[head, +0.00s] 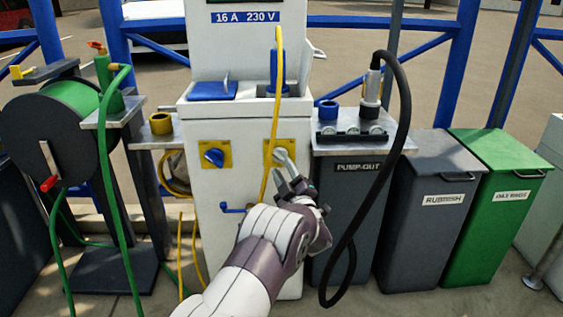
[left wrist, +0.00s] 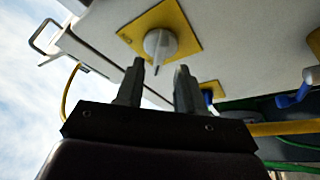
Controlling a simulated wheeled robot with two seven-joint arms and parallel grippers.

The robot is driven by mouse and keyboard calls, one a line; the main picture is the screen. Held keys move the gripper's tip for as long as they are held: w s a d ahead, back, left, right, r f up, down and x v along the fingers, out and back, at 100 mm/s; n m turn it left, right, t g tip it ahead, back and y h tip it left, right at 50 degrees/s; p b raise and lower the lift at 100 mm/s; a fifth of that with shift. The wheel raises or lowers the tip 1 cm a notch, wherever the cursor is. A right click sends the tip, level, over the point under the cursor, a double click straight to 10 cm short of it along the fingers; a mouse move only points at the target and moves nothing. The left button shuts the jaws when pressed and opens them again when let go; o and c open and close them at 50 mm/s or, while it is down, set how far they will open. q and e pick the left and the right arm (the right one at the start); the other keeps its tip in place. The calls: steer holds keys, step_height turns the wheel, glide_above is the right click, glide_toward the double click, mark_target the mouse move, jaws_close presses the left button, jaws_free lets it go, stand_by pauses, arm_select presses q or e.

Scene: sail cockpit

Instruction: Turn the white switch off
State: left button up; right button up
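The white switch (head: 281,155) is a round knob on a yellow plate on the front of the white power pedestal, right of a blue switch (head: 214,157). In the left wrist view the white switch (left wrist: 160,43) shows a narrow ridge across its face. My left gripper (head: 285,173) is just below and in front of the white switch. In the left wrist view its two fingers (left wrist: 158,75) are apart with nothing between them, and the knob lies beyond the tips. A gap seems to remain between them. My right gripper is not in view.
A yellow cable (head: 272,120) hangs down the pedestal front, just left of the white switch. A black hose (head: 404,100) loops from the pump-out unit (head: 357,166) at the right. A green hose reel (head: 75,110) stands left. Grey and green bins (head: 495,185) stand right.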

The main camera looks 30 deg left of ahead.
arm_select(q)
steer(key=p+v, duration=0.2)
steer(key=v, duration=0.7)
steer(key=shift+s+d, duration=0.2)
steer(key=shift+f, duration=0.1)
